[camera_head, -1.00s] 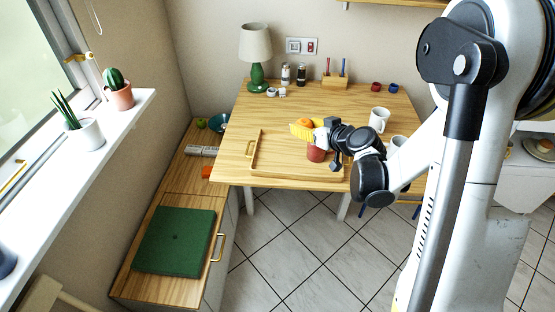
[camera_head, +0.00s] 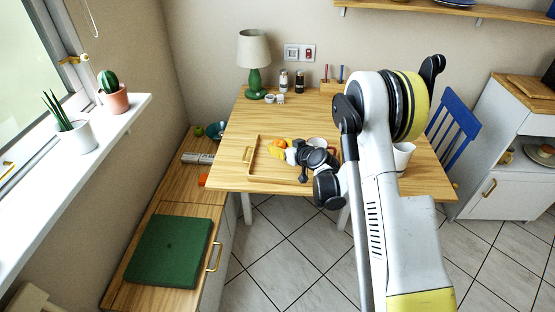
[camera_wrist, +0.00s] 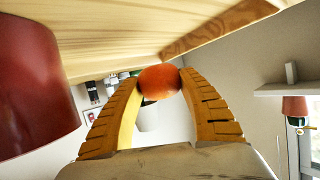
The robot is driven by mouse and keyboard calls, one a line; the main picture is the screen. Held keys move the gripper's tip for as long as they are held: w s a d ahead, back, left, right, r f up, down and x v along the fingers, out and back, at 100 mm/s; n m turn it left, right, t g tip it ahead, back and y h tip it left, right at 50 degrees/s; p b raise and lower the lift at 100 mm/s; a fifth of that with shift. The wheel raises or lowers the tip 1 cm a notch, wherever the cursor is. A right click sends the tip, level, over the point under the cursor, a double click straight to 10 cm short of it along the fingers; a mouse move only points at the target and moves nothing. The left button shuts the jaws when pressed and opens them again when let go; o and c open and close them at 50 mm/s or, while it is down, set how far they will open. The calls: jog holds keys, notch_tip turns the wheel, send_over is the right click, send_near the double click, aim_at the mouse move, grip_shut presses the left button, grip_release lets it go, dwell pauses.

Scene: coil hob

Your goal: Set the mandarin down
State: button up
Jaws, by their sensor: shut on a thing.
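The mandarin (camera_wrist: 160,82) is a small orange ball between the yellow fingertips of my gripper in the wrist view. My gripper (camera_wrist: 158,88) is shut on it. In the head view my gripper (camera_head: 277,144) is over the wooden tray (camera_head: 253,165) on the table, with the mandarin a small orange patch at its tips. I cannot tell whether the mandarin touches the tray. A dark red mug or cup (camera_wrist: 38,85) stands close beside my gripper in the wrist view; my arm mostly hides that area in the head view.
The wooden table (camera_head: 225,176) also holds a green lamp (camera_head: 254,70), small jars (camera_head: 283,80) and a white mug (camera_head: 402,156) right of my arm. A bench with a green cushion (camera_head: 168,250) stands at left. The tray's left part is clear.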

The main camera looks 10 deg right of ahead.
aim_at(277, 160)
jog(key=shift+w+a+f, duration=0.45)
jog(key=shift+f+b, duration=1.15)
jog(key=shift+f, duration=0.75)
jog(key=shift+f, duration=0.2)
jog(key=o, duration=1.1)
jog(key=shift+r, duration=0.1)
